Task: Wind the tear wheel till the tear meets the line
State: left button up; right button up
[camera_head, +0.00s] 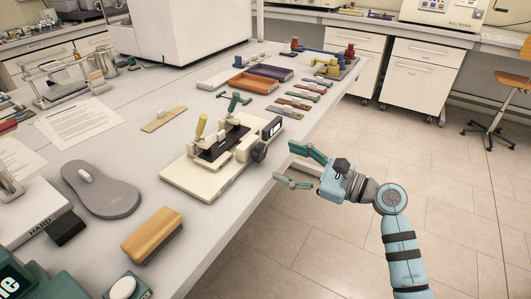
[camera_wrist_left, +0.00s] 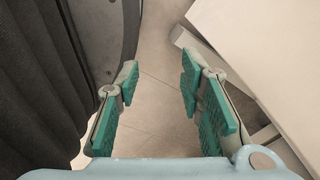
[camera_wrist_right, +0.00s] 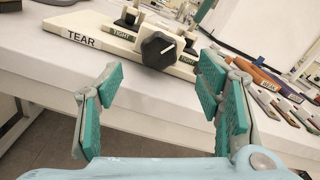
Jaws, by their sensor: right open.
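The cream tear tester (camera_head: 190,178) stands near the table's right edge, with a dark sheet (camera_head: 224,143) at its clamps and an upright yellow-topped lever. Its black tear wheel (camera_head: 259,151) is on the side facing my right gripper (camera_head: 285,163). In the right wrist view the wheel (camera_wrist_right: 158,50) shows a white pointer mark, beside a TEAR label. My right gripper is open and empty, off the table edge, with its fingers apart and short of the wheel. My left gripper (camera_wrist_left: 158,82) is open and empty over the floor. The tear and the line cannot be made out.
The table (camera_head: 190,105) also holds a grey sole (camera_head: 101,188), a wooden-backed brush (camera_head: 152,234), an orange tray (camera_head: 248,83) and several small tools behind the tester. Open floor lies right of the table. A white panel (camera_wrist_left: 260,50) is close to my left gripper's right side.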

aim_at(263, 153)
jog(key=x, duration=0.7)
jog(key=shift+c, duration=0.5)
jog(key=c, duration=1.1)
jog(key=shift+o, duration=0.2)
jog(key=shift+r+m+p, duration=0.1)
jog(key=shift+m+p, duration=0.95)
jog(key=shift+m, duration=0.35)
jog(key=shift+m+p, duration=1.55)
jog(key=shift+m, duration=0.55)
